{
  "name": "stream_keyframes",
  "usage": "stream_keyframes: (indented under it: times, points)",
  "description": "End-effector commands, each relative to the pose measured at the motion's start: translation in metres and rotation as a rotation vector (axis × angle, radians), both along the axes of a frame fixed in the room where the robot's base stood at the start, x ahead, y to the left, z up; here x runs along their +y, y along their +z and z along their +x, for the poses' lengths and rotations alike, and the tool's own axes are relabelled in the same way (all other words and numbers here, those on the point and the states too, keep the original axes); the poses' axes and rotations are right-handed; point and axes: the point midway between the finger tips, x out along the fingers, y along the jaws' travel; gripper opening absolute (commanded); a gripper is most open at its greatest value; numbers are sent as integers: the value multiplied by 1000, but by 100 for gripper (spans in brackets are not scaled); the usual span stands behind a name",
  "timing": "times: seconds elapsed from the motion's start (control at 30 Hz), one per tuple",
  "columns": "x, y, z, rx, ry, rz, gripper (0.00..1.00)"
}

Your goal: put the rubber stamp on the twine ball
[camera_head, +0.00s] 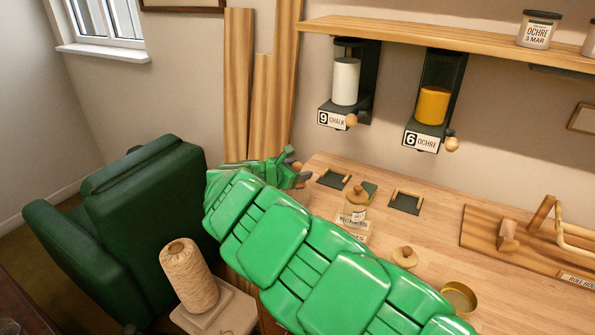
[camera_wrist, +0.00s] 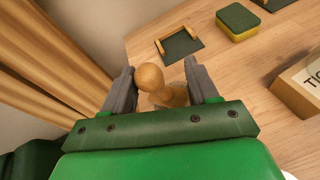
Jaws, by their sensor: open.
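The rubber stamp appears to be the wooden piece with a round knob (camera_wrist: 150,77) in the wrist view, near the table's left edge. My gripper (camera_wrist: 160,82) is open, with one grey finger on each side of it. Whether either finger touches it I cannot tell. In the head view my gripper (camera_head: 292,168) is at the table's far left corner, where the stamp is mostly hidden. The only twine I see is a tall tan wound spool (camera_head: 188,272), standing upright on a pale stool at the lower left. No round twine ball shows.
A green chair (camera_head: 140,205) stands left of the table. A tickets box (camera_head: 352,232), a green-and-yellow block (camera_wrist: 238,20), dark framed pads (camera_head: 405,201), a wooden knobbed piece (camera_head: 404,257) and a brass dish (camera_head: 459,296) occupy the tabletop. Dispensers hang under the shelf (camera_head: 440,38).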

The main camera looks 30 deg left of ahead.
Motion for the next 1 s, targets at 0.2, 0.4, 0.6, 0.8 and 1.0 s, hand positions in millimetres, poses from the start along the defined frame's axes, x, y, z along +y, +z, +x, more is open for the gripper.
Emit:
stream_keyframes:
  times: [0.2,0.4,0.6,0.8,1.0]
  points:
    - [4,9,-22,-1,1,-2,59]
    - [9,22,-53,-2,3,1,59]
    - [15,34,-84,-2,3,2,59]
    - [17,41,-104,-1,0,0,59]
    - [17,43,-109,-1,-1,-1,59]
